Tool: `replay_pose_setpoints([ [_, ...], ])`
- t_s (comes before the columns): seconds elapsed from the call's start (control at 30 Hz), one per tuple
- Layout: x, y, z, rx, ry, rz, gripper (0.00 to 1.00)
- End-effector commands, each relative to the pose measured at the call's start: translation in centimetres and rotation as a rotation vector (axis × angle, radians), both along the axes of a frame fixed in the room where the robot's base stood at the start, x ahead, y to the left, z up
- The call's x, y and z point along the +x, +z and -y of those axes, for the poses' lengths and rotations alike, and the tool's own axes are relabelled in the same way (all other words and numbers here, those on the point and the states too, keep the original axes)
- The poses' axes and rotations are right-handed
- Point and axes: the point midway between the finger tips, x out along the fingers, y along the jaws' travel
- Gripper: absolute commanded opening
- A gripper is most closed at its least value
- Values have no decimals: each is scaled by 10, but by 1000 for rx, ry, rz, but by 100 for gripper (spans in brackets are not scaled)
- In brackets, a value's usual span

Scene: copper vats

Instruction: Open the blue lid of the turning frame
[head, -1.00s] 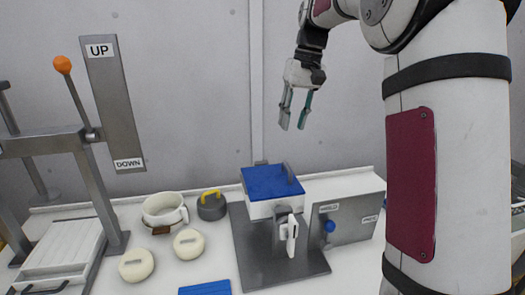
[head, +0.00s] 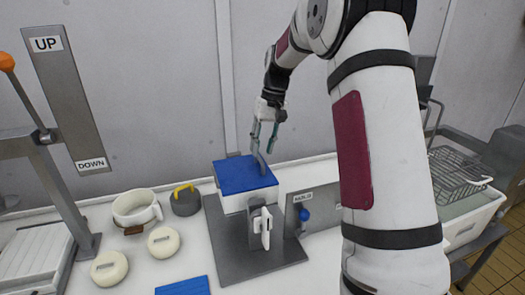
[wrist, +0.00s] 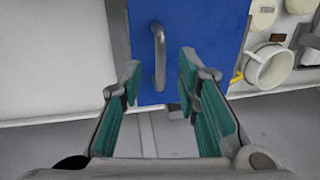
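The turning frame (head: 230,203) is a white box with a blue lid (head: 240,174) on top, held over a grey base plate (head: 235,262). The lid lies flat and shut. It carries a grey upright handle (head: 258,157) near its right edge. In the wrist view the blue lid (wrist: 200,30) fills the upper middle, with its curved handle (wrist: 158,55) just beyond my fingertips. My gripper (head: 267,137) points down above the lid's back right part. In the wrist view my gripper (wrist: 158,75) is open and empty, its teal fingers apart.
A white pot (head: 136,208), a grey weight with a yellow handle (head: 186,199) and two cream discs (head: 163,242) stand left of the frame. A blue piece (head: 184,287) lies in front. A lever stand (head: 64,150) rises at left. A sink with a wire basket (head: 458,172) is at right.

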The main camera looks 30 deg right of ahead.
Motion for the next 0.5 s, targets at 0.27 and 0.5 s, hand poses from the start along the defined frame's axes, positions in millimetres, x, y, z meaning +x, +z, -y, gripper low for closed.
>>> replay_pose_setpoints([
  [0.27, 1, -22, -4, 0, 0, 0, 30],
  [0.5, 1, -23, -5, 0, 0, 0, 30],
])
